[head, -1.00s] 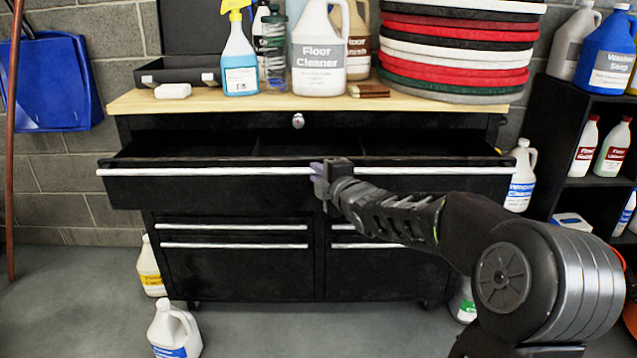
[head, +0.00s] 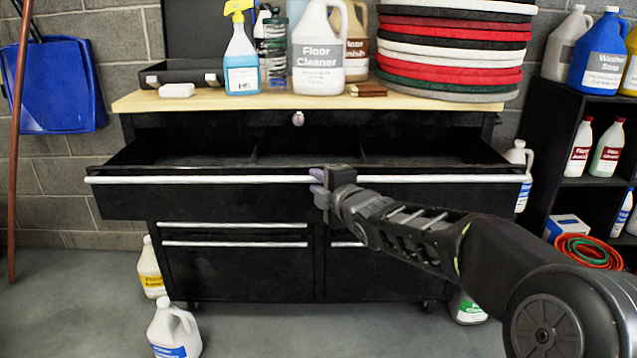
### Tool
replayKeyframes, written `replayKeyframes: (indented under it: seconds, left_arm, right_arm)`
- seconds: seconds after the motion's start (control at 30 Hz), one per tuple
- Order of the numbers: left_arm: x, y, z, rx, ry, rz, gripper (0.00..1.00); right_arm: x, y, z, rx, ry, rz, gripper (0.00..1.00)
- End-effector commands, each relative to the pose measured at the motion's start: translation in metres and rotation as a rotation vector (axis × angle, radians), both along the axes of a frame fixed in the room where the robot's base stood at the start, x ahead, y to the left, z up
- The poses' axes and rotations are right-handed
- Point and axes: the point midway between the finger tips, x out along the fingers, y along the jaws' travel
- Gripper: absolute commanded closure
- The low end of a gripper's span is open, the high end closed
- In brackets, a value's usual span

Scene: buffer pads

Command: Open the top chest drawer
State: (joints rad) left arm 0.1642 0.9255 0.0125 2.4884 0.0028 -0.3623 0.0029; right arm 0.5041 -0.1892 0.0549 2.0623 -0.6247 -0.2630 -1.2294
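The top drawer (head: 200,198) of the black chest (head: 420,122) is pulled well out, and its dark inside with dividers shows. Its long silver handle (head: 230,180) runs across the front edge. My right gripper (head: 320,188) is at the middle of this handle, its fingers at the bar and seemingly closed around it. The purple fingertips show at the left of the gripper, and the exact grip is partly hidden by the gripper body. My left gripper is not in view.
The wooden chest top (head: 130,102) holds a floor cleaner jug (head: 317,52), a spray bottle (head: 241,62) and stacked round pads (head: 450,50). A white jug (head: 173,332) stands on the floor at front left. A black shelf (head: 545,150) with bottles stands at right.

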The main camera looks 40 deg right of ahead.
Motion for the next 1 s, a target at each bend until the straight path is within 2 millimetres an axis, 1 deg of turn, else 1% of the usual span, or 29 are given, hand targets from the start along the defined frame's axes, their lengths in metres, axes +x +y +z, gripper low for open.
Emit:
replayKeyframes:
  seconds: [0.03,0.13,0.17,0.4,0.53,0.67,0.9,1.0]
  left_arm:
    - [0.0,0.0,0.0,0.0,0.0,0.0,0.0]
    - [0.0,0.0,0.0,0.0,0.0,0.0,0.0]
    - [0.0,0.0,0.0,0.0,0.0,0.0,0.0]
    - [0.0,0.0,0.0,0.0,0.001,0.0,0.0]
    - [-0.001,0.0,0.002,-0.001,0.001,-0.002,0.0]
    - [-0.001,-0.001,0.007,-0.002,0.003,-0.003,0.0]
    - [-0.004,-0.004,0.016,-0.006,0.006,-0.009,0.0]
    - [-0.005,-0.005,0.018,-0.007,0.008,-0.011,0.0]
  right_arm:
    - [0.0,0.0,0.0,0.0,0.0,0.0,0.72]
    - [0.0,0.0,0.0,0.0,-0.001,0.0,0.64]
    - [0.0,0.0,0.001,0.0,-0.001,0.0,0.63]
    - [0.0,0.0,0.001,0.0,-0.002,0.001,0.63]
    - [-0.007,0.002,0.004,-0.002,-0.004,0.0,0.63]
    - [-0.022,0.006,0.008,-0.003,-0.003,0.001,0.63]
    - [-0.06,0.016,0.015,-0.002,-0.004,0.0,0.63]
    - [-0.07,0.018,0.016,-0.001,-0.003,0.0,0.63]
